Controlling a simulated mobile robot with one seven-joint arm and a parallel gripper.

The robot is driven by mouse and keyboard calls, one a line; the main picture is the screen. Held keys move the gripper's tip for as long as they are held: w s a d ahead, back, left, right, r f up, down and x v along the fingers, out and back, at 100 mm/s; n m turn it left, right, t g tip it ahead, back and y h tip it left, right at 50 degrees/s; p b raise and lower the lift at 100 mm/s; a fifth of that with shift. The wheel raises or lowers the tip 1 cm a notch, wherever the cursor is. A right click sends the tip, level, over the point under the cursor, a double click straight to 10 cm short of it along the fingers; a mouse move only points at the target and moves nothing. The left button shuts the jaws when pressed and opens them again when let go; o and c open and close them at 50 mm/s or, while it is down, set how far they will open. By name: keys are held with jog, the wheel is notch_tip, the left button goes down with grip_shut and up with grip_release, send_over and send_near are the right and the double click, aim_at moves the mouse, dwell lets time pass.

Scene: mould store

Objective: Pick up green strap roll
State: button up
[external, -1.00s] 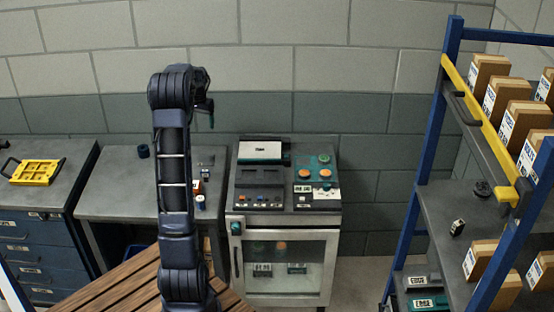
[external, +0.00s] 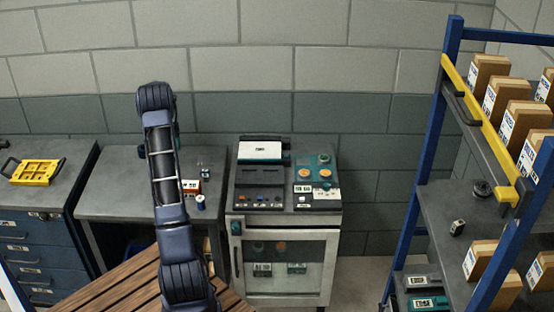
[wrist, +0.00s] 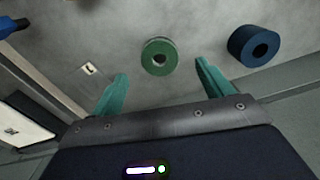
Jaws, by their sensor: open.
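The green strap roll (wrist: 159,57), a short ring with a centre hole, lies on a grey bench top in the wrist view. My gripper (wrist: 162,70) is open, with one teal finger on each side of the roll's position in the picture. The roll appears just beyond the fingertips, and I see no contact. In the external view the roll is hidden behind my arm, and the gripper's fingers cannot be made out there.
A dark blue roll (wrist: 254,45) lies right of the green one, near the right finger. The grey bench (external: 110,185) also holds a red-and-white box (external: 191,186) and a small spool (external: 200,203). An oven-like cabinet (external: 284,218) stands to its right.

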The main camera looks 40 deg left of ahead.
jog(key=shift+f, duration=3.4)
jog(key=shift+c, duration=0.5)
jog(key=c, duration=1)
